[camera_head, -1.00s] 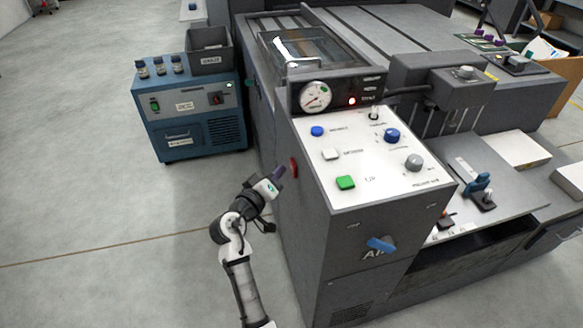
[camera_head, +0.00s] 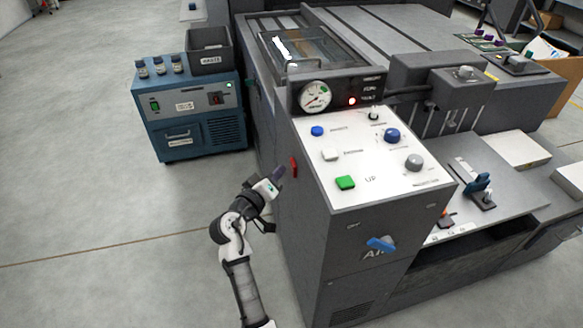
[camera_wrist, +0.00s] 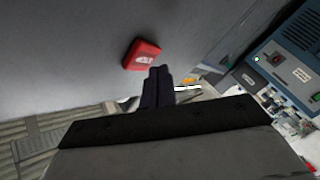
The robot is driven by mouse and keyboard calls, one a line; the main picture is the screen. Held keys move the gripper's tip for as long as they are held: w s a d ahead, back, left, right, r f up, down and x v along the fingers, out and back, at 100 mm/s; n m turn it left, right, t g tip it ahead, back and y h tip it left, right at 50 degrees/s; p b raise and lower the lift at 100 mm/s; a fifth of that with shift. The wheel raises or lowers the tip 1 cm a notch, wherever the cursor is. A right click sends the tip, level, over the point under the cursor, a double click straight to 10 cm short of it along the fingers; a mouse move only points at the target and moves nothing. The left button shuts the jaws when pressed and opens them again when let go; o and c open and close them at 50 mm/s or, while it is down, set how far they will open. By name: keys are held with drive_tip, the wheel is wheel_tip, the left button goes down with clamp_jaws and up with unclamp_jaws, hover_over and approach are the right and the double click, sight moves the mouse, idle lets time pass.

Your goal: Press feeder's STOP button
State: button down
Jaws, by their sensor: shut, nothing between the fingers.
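The red STOP button (camera_head: 294,167) is on the left side face of the grey feeder cabinet (camera_head: 350,250). In the wrist view it is a red square block (camera_wrist: 142,54) with a pale marking on its face, standing out from the grey panel. My gripper (camera_head: 281,171) is at the left of the button, its dark fingers pointing towards the cabinet side. In the wrist view the shut fingertips (camera_wrist: 160,72) are just below and right of the button, close to it. I cannot tell whether they touch; a small gap seems to show.
A blue unit with bottles (camera_head: 195,125) stands on the floor behind left.

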drive_tip(key=shift+d, duration=0.1)
idle(0.6)
drive_tip(key=shift+w+d, duration=0.1)
drive_tip(key=shift+d, duration=0.2)
drive_tip(key=shift+w+d, duration=0.1)
drive_tip(key=shift+d, duration=0.4)
idle(0.8)
drive_tip(key=shift+a, duration=0.15)
drive_tip(key=shift+s+a, duration=0.2)
drive_tip(key=shift+a, duration=0.5)
drive_tip(key=shift+s+a+b, duration=0.2)
drive_tip(key=shift+a+b, duration=0.05)
drive_tip(key=shift+a, duration=0.55)
drive_tip(key=shift+s+a+b, duration=0.2)
drive_tip(key=shift+s+a, duration=0.05)
drive_tip(key=shift+a, duration=0.6)
drive_tip(key=shift+s+a+b, duration=0.2)
drive_tip(key=shift+a+b, duration=0.05)
drive_tip(key=shift+a, duration=0.55)
